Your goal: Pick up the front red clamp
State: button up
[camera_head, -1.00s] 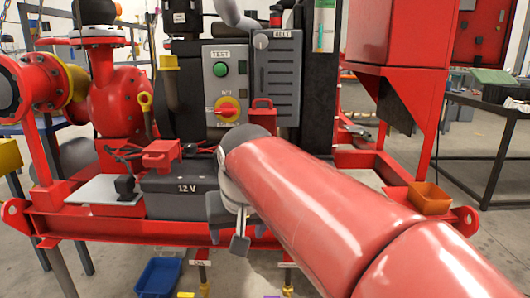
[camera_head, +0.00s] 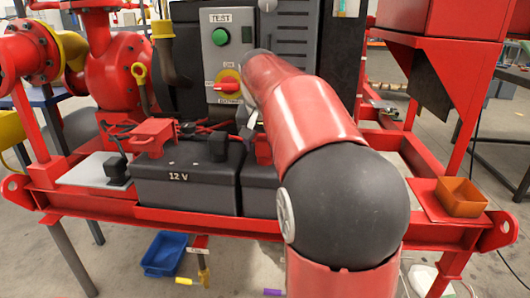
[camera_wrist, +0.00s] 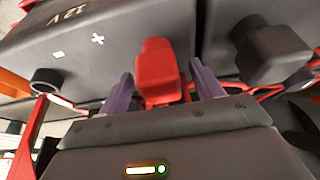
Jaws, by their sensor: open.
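In the wrist view, a red clamp (camera_wrist: 158,75) stands between the two purple fingers of my open gripper (camera_wrist: 162,70). A gap shows on its right side, and I cannot tell whether either finger touches it. The dark battery (camera_wrist: 85,40) marked 12 V fills the upper left of that view. In the head view, one red clamp (camera_head: 153,134) sits on top of the 12 V battery (camera_head: 185,180). Another red part (camera_head: 263,148) shows beside my arm, mostly hidden. My gripper is hidden behind my red arm there.
A black terminal post (camera_wrist: 268,52) is close on the right in the wrist view. A second battery (camera_head: 260,190) adjoins the first. The control box (camera_head: 221,50) stands behind. An orange tray (camera_head: 461,197) is on the right of the red skid frame, and a blue bin (camera_head: 164,254) is on the floor.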

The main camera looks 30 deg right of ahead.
jog(key=shift+x, duration=0.85)
jog(key=shift+c, duration=0.4)
jog(key=c, duration=1.2)
jog(key=shift+o, duration=0.2)
jog(key=shift+r, duration=0.1)
jog(key=shift+r, duration=0.5)
jog(key=v, duration=0.2)
jog(key=shift+s+r, duration=0.1)
jog(key=shift+r, duration=0.15)
jog(key=s+a+b, duration=0.2)
jog(key=s+a, duration=0.7)
jog(key=s, duration=0.5)
jog(key=shift+s+a+b, duration=0.15)
jog(key=shift+a+b, duration=0.15)
jog(key=shift+a, duration=0.05)
